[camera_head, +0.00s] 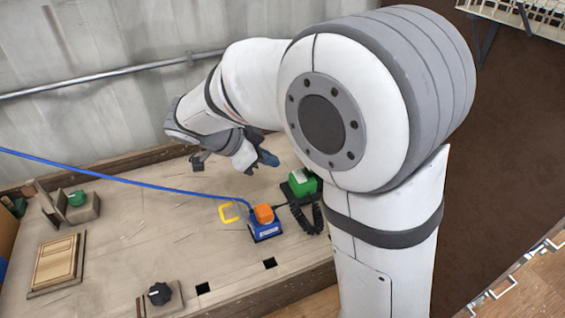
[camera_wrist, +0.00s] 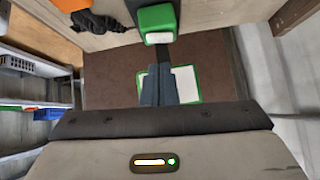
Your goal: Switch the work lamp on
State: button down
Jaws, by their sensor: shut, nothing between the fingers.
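I cannot tell for certain which thing is the work lamp or its switch. A green block on a black base (camera_head: 301,182) stands on the bench with a black coiled cable beside it. In the wrist view the green block (camera_wrist: 156,19) has a pale end facing my fingers. My gripper (camera_head: 268,158) is shut and empty, a little behind and left of the green block in the head view. Its blue-grey fingers (camera_wrist: 160,68) point toward the block in the wrist view, and a gap seems to lie between them.
A blue box with an orange top (camera_head: 264,222) and yellow handle stands left of the green block, by a blue cable. A black knob (camera_head: 159,293), a green knob (camera_head: 77,198) and a wooden panel (camera_head: 57,262) are further left. A metal rail (camera_head: 100,76) runs along the wall.

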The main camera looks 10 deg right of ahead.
jog(key=shift+v, duration=0.8)
jog(key=s+d+f+n+y, duration=0.2)
jog(key=s+d+n+y, duration=0.2)
jog(key=s+d+n, duration=0.2)
jog(key=s+d+f+n+g+y, duration=0.1)
jog(key=s+d+n+y, duration=0.3)
jog(key=s+n, duration=0.5)
jog(key=shift+s+d+f+n+y, duration=0.3)
jog(key=shift+s+d+f+n, duration=0.15)
jog(key=shift+d, duration=0.45)
